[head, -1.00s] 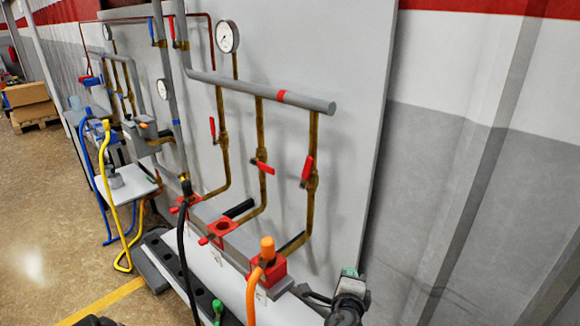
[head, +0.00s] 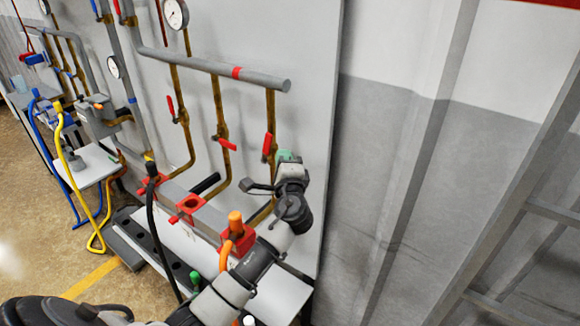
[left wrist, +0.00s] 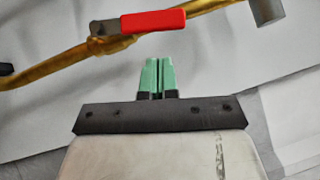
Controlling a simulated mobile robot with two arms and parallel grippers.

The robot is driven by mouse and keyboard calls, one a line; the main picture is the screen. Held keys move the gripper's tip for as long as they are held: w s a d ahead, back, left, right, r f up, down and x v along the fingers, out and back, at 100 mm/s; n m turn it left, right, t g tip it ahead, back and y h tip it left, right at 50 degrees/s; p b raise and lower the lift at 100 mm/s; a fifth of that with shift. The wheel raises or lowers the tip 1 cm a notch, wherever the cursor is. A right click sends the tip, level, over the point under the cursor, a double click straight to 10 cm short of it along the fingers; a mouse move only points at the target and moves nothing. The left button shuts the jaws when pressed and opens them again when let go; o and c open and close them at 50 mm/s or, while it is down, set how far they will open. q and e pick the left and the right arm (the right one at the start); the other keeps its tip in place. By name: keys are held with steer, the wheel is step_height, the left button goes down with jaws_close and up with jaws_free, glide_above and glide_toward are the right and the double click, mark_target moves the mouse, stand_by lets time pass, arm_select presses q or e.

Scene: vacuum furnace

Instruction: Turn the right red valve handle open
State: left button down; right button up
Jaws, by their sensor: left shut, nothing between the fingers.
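The right red valve handle (head: 267,147) is on the rightmost brass pipe, lying roughly alongside it. In the left wrist view the red handle (left wrist: 153,21) shows at the top, on its brass valve, beyond the fingertips. My left gripper (head: 288,156) is close to the right of the handle and slightly below it in the head view. Its green fingers are together in the left wrist view (left wrist: 158,76), empty, with a visible gap to the handle. My right gripper is not in view.
A middle red handle (head: 227,144) and a left red handle (head: 171,106) are on the neighbouring pipes. A grey horizontal pipe (head: 210,66) runs above. Below are red blocks and an orange hose (head: 226,257). The grey wall to the right is clear.

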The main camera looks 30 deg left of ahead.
mark_target(268, 143)
arm_select(q)
steer(key=shift+a+r+p, duration=0.2)
steer(key=shift+a, duration=0.5)
steer(key=shift+a+r+p, duration=0.15)
steer(key=shift+a+p, duration=0.05)
steer(key=shift+a, duration=0.45)
steer(key=shift+a+r+n+g+p, duration=0.3)
steer(key=shift+a+r+n+p, duration=0.15)
steer(key=shift+a+n, duration=0.1)
steer(key=shift+a+r, duration=0.15)
steer(key=shift+a, duration=0.1)
steer(key=shift+w, duration=0.1)
